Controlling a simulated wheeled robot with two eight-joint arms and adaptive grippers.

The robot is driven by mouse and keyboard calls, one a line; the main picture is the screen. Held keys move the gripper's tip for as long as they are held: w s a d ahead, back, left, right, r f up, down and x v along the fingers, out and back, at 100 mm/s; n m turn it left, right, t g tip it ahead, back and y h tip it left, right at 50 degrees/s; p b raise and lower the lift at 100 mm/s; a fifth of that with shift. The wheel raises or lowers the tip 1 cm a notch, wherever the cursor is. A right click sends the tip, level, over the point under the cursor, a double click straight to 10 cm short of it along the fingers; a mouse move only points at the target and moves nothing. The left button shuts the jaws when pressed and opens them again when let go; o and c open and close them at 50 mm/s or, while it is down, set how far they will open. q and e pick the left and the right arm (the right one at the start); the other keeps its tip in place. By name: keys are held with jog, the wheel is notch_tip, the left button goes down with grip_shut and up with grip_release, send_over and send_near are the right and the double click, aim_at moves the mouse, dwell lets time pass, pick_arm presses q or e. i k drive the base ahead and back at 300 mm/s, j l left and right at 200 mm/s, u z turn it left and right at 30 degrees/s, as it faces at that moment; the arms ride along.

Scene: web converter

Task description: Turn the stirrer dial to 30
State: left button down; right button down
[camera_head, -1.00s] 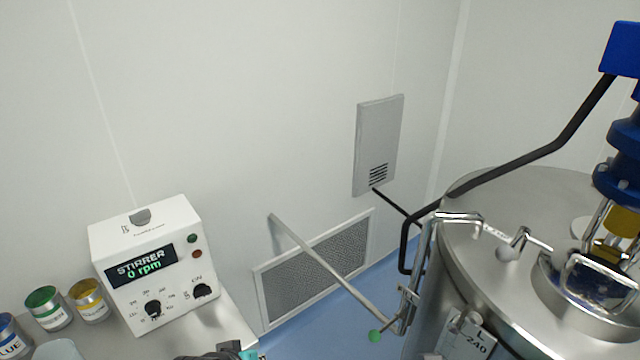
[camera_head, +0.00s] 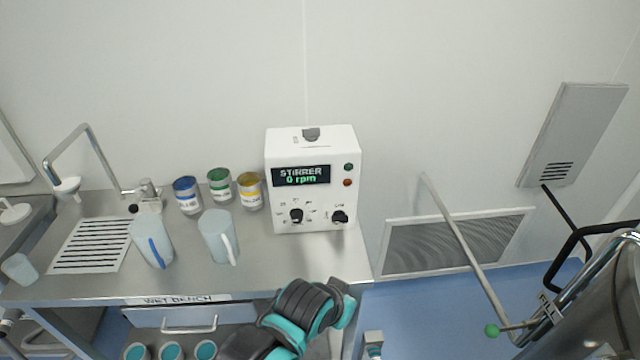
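The stirrer control box (camera_head: 314,180) is white and stands at the back right of the wet bench. Its display (camera_head: 301,176) reads "STIRRER 0 rpm". Below it, the black stirrer dial (camera_head: 296,215) sits at the left of the front panel, with small numbers around it that I cannot read clearly. A second black knob (camera_head: 339,216) is to its right. A black and teal part of one of my arms comes in at the bottom middle, in front of the bench and apart from the box. I cannot make out fingertips of either gripper.
Blue, green and yellow cans (camera_head: 250,191) stand just left of the box. Two pale jugs (camera_head: 219,237) stand nearer the front of the wet bench (camera_head: 300,262). A sink tap (camera_head: 95,160) is at left. A metal vessel (camera_head: 610,300) is at right.

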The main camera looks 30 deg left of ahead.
aim_at(296, 214)
jog(key=l+u, duration=0.1)
jog(key=u, duration=0.55)
jog(key=i+j+u, duration=0.1)
jog(key=u, duration=0.2)
jog(key=i+j+u, duration=0.15)
jog(key=u, duration=0.15)
